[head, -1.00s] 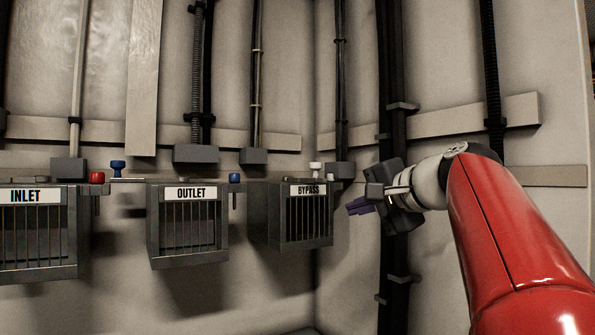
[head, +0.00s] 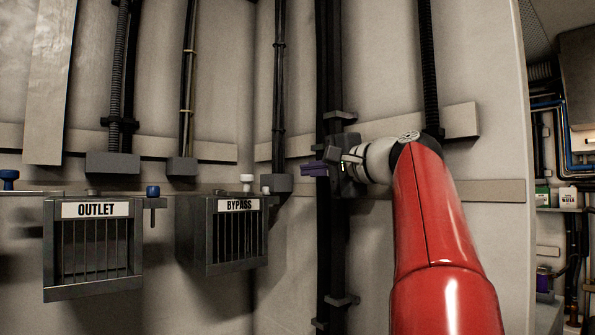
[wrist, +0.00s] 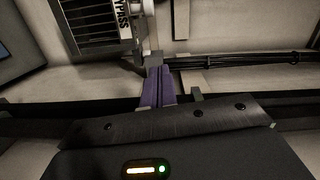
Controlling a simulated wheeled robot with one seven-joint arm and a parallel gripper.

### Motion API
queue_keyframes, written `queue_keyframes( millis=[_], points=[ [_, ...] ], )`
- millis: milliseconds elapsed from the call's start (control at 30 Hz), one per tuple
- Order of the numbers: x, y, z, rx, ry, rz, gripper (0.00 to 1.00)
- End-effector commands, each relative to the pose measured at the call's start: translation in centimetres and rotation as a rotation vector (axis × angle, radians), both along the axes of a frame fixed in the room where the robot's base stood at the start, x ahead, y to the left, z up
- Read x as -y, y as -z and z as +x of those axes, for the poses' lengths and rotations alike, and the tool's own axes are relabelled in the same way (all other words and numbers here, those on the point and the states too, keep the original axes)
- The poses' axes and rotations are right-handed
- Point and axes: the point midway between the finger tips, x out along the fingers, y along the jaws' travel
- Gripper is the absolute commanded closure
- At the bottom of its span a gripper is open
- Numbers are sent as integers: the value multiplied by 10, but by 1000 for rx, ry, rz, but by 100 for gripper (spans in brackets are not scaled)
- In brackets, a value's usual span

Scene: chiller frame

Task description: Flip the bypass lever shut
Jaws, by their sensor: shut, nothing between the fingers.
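The dark slatted box labelled BYPASS (head: 239,206) hangs on the wall left of my gripper. A white knob (head: 247,182) stands above it, and a smaller pale lever end (head: 266,190) shows at its right side. The lever's angle is too small to tell. My gripper (head: 308,169) has its purple fingers together and empty, pointing left, to the right of and higher than the lever end in the head view. In the wrist view the shut fingers (wrist: 157,86) reach up toward the BYPASS box (wrist: 93,20); contact with the lever cannot be told.
The OUTLET box (head: 93,248) with a blue-ended lever (head: 153,191) is to the left. A wall rail (head: 490,190) runs behind. Dark vertical conduits (head: 330,80) pass close behind my gripper. An opening with shelves (head: 565,205) lies at far right.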

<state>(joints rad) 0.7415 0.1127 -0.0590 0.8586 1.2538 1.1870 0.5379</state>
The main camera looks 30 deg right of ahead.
Motion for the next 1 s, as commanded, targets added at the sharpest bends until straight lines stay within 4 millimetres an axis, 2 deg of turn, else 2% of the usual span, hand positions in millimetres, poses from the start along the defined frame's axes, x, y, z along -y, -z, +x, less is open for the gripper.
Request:
queue_keyframes(
  millis=[400,500,600,767,1000],
  points=[
    [-25,2,85,-1,-5,1,100],
    [-44,7,79,2,-3,-1,100],
    [-54,8,79,1,-2,-1,100],
    [-62,9,79,0,-2,0,100],
    [-63,9,79,-1,-1,0,100]
  ],
)
